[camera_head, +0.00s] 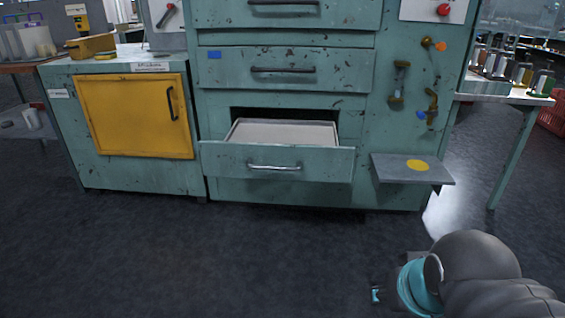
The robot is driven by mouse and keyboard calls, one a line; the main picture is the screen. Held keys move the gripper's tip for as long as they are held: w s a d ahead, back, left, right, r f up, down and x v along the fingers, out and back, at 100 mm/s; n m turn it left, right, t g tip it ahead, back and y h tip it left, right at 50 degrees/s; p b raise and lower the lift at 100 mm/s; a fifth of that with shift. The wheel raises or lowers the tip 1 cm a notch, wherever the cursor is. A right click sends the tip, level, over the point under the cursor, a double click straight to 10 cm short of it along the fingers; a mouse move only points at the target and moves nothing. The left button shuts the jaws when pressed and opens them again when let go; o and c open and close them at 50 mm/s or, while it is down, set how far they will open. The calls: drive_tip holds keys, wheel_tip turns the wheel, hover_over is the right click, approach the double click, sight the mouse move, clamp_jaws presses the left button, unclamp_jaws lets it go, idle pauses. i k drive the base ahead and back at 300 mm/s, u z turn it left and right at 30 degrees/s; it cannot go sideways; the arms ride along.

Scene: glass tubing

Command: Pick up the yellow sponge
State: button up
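I cannot make out a clear yellow sponge. A flat yellow round patch (418,165) lies on the small grey shelf (398,176) at the right of the teal cabinet; whether it is a sponge or a marking, I cannot tell. A yellow block-like object (91,46) sits on the low cabinet top at the left; its kind is also unclear. My gripper (378,293) is at the bottom right, low over the floor, in front of the shelf and apart from everything. It is small and partly hidden by my arm, so its opening does not show.
The teal cabinet (283,112) has a lower drawer (275,164) pulled out, with a pale, seemingly empty inside. A yellow door (136,116) is shut at the left. A side table (508,97) with several jars stands right. The dark floor in front is clear.

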sight(111, 55)
drive_tip(key=u, duration=1.3)
